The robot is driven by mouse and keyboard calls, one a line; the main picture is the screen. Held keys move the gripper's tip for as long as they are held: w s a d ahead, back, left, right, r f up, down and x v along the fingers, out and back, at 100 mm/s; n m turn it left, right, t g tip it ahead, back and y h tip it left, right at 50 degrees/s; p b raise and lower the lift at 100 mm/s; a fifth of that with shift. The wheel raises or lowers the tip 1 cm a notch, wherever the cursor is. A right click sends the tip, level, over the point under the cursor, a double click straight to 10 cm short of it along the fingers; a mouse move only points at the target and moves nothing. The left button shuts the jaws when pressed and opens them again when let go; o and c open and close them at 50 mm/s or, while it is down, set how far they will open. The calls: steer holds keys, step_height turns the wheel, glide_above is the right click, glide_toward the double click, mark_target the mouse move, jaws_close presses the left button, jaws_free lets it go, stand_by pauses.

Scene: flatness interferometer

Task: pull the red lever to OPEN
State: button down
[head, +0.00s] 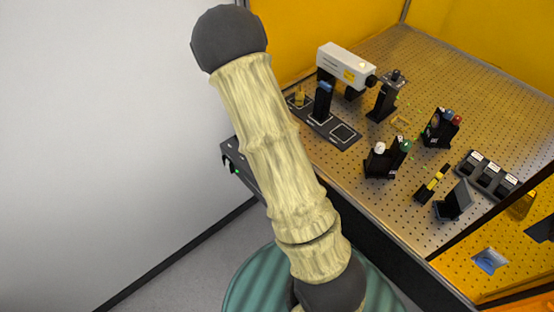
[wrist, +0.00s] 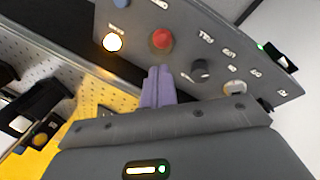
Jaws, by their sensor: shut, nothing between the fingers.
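In the wrist view, a red round knob (wrist: 161,40) sits on a dark grey control panel (wrist: 185,25). I cannot tell whether it is the red lever, and I read no OPEN mark. My gripper (wrist: 160,70) shows as two purple fingers, shut together and empty. The fingertips appear just below the red knob in the picture; I cannot tell the gap to the panel. In the head view my arm hides most of the panel, whose left end (head: 236,158) shows, and my gripper is not seen. A small red knob (head: 457,120) tops a post on the bench there.

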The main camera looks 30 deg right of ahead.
steer(key=shift+r+p, duration=0.45)
steer(key=shift+r, duration=0.25)
steer(key=a+r+p, duration=0.6)
steer(key=a, duration=0.1)
steer(key=shift+a+r, duration=0.2)
steer(key=shift+r, duration=0.2)
steer(key=shift+s, duration=0.1)
